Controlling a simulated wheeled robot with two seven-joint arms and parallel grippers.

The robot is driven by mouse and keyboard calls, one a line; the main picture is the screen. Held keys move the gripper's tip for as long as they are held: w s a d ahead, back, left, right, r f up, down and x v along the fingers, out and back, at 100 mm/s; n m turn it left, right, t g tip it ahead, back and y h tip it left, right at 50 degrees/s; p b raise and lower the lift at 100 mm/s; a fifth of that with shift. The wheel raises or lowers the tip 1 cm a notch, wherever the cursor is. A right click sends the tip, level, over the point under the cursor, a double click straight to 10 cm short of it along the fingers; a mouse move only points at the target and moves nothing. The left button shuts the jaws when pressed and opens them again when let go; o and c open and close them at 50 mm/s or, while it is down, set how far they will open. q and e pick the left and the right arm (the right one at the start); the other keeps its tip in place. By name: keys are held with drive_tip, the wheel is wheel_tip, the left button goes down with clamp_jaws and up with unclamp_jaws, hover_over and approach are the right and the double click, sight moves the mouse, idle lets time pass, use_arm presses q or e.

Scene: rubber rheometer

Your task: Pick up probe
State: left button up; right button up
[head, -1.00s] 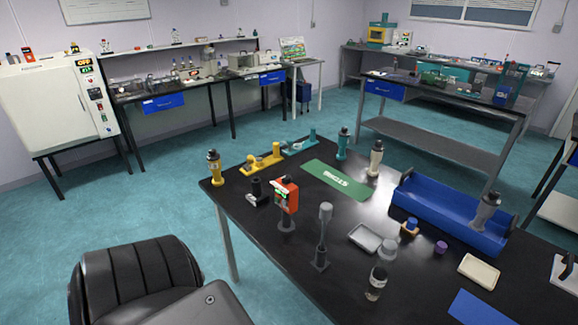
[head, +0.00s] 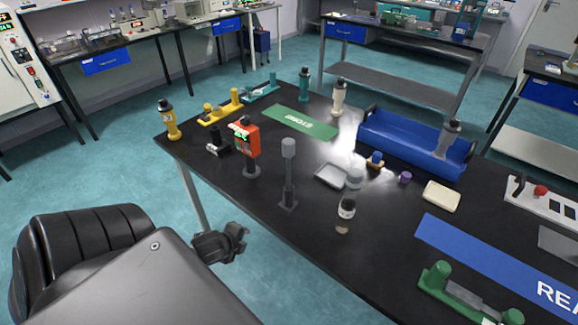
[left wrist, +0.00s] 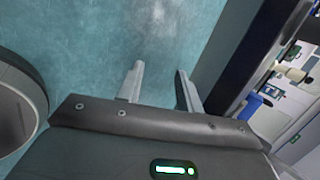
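Several probe-like upright pieces stand on the black table; I cannot tell which one the task means. There is a yellow one (head: 167,119), a teal one (head: 304,84), a white one (head: 339,97) and a grey one (head: 447,138) in the blue tray. A grey-headed piece on a thin dark stand (head: 288,172) is mid-table. My left gripper (head: 222,243) is beside the table's near left edge, apart from all of them. In the left wrist view its two fingers (left wrist: 160,86) are apart with only floor between them. My right gripper is not in view.
The blue tray (head: 400,148) is at the back right of the black table (head: 240,210). An orange device (head: 246,143), a small bottle (head: 347,208), a shallow dish (head: 330,176) and a green holder (head: 436,275) also stand there. The near left table corner is clear.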

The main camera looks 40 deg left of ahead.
use_arm(q)
drive_tip(key=r+m, duration=0.1)
drive_tip(key=r, duration=0.2)
drive_tip(key=w+d+r+m+t, duration=0.1)
drive_tip(key=r+m, duration=0.1)
drive_tip(key=r, duration=0.1)
drive_tip(key=w+r+m+t, duration=0.1)
drive_tip(key=r+m, duration=0.1)
drive_tip(key=r, duration=0.2)
drive_tip(key=shift+d+b, duration=0.15)
drive_tip(key=shift+b, duration=0.15)
drive_tip(key=m+t+h, duration=0.4)
drive_tip(key=m, duration=1.3)
approach(289, 176)
drive_tip(key=w+r, duration=0.1)
drive_tip(key=w, duration=0.1)
drive_tip(key=shift+g, duration=0.3)
drive_tip(key=shift+x, duration=2.6)
drive_tip(key=shift+w+r, duration=0.1)
drive_tip(key=shift+w, duration=0.05)
